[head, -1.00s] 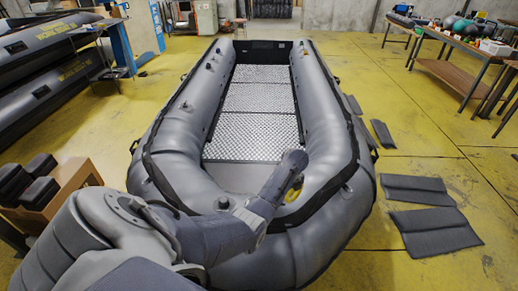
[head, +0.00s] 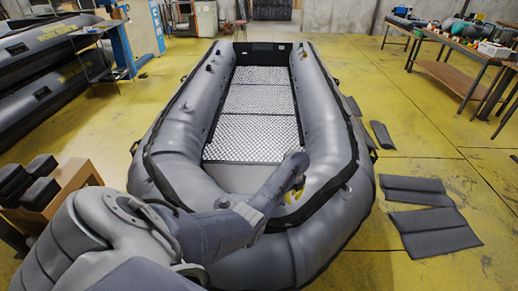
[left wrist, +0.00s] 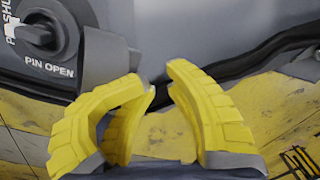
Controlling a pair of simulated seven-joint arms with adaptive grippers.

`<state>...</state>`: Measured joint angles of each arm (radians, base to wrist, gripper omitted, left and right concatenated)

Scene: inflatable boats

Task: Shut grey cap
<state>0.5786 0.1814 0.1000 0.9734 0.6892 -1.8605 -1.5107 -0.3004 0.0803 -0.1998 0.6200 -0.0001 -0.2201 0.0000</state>
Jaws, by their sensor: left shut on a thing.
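A dark round valve (left wrist: 38,36) with a knob in its middle and the words PIN OPEN is at the upper left of the left wrist view. Beside it stands a plain grey piece (left wrist: 106,55) that looks like the grey cap, raised off the valve. Its lower end is hidden behind a yellow finger. In the head view the left gripper (head: 296,192) is at the near right end of the grey boat (head: 170,135). My right gripper is not in view.
Dark folded pads (head: 435,230) lie on the yellow floor right of the boat. A wooden crate with black blocks (head: 75,180) stands at the left. A workbench (head: 445,75) is at the back right.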

